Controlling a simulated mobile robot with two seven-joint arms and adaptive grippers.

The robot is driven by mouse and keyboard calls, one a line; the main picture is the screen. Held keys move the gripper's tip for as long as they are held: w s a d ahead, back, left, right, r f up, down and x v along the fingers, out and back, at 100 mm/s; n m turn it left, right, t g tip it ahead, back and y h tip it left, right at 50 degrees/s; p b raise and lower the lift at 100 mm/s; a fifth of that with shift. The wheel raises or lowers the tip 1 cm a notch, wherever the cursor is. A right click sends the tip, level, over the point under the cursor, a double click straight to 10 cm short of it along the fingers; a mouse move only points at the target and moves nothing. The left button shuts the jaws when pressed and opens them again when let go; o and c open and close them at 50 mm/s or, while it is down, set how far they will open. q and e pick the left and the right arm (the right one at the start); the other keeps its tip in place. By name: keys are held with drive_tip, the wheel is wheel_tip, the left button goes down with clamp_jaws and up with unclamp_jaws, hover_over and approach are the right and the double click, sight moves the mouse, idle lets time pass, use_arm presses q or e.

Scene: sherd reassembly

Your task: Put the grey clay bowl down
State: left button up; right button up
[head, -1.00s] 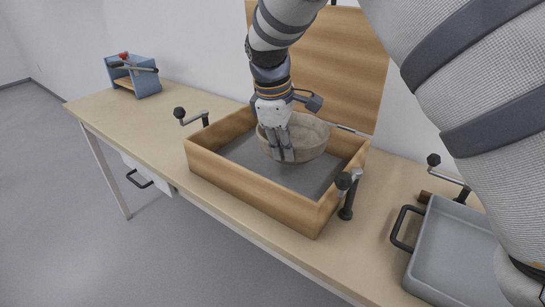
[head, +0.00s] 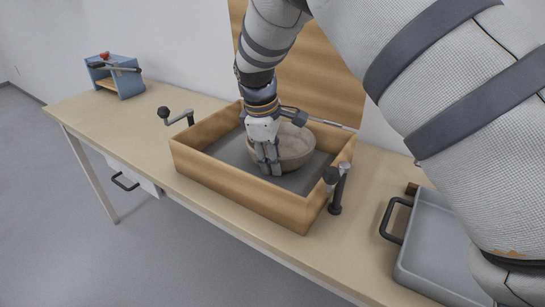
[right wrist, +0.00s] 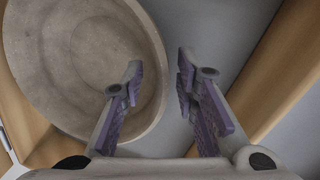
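The grey clay bowl (head: 294,146) sits upright inside the open wooden box (head: 240,190), apparently on its grey floor. My right gripper (head: 270,170) points down at the bowl's near left side. In the right wrist view its fingers (right wrist: 158,80) are spread, one over the bowl's inside and one outside the rim. The bowl (right wrist: 75,60) fills the upper left there, and a gap shows between the rim and the outer finger. My left gripper is not in view.
The box's lid (head: 310,75) stands open at the back. Crank-handled clamps stand by the box, one at its right front corner (head: 336,190). A grey tray (head: 440,245) lies to the right. A blue rack (head: 125,78) stands far left.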

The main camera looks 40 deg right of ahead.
drive_tip(key=v, duration=1.2)
drive_tip(key=shift+r+p, duration=0.2)
drive_tip(key=shift+p, duration=0.15)
drive_tip(key=shift+f, duration=0.1)
